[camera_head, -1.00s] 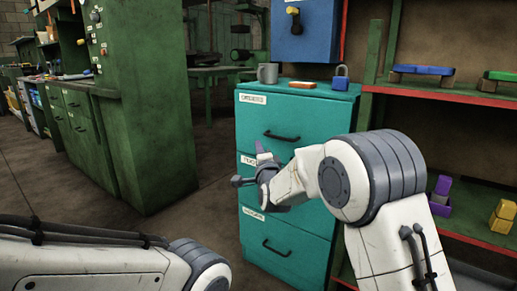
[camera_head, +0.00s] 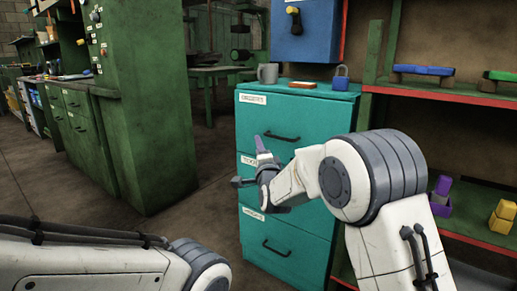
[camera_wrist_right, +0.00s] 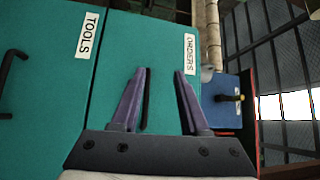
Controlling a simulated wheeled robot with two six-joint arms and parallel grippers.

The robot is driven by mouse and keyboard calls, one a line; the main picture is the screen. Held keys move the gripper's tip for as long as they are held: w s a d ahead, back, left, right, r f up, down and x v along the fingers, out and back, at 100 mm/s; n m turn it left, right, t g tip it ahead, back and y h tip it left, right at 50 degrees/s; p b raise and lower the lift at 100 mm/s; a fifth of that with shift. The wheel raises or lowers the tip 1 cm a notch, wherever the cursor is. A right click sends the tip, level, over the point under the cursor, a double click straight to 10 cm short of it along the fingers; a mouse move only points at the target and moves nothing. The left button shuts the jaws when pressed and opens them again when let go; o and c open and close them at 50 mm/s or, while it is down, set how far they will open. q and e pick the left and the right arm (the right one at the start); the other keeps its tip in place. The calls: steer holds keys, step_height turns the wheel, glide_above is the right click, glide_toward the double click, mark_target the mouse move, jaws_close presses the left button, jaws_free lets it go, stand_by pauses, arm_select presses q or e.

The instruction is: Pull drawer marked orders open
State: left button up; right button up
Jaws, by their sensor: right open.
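The drawer marked orders (camera_head: 310,122) is the top drawer of a teal cabinet and is closed. Its label reads ORDERS (camera_wrist_right: 190,52) in the right wrist view, and its dark bar handle (camera_head: 282,137) runs across its front. My right gripper (camera_head: 262,145) is in front of the cabinet, around the top edge of the middle drawer, just below and left of the handle. In the right wrist view its purple fingers (camera_wrist_right: 160,85) are apart, with the handle (camera_wrist_right: 146,100) showing between them, near the left finger. Contact cannot be told. My left gripper is out of view.
Below are the drawer marked TOOLS (camera_wrist_right: 40,50) and a bottom drawer (camera_head: 290,245), both closed. A red-edged shelf (camera_head: 440,97) is at the right.

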steer(key=p+v, duration=0.2)
steer(key=v, duration=0.8)
steer(key=shift+s, duration=0.15)
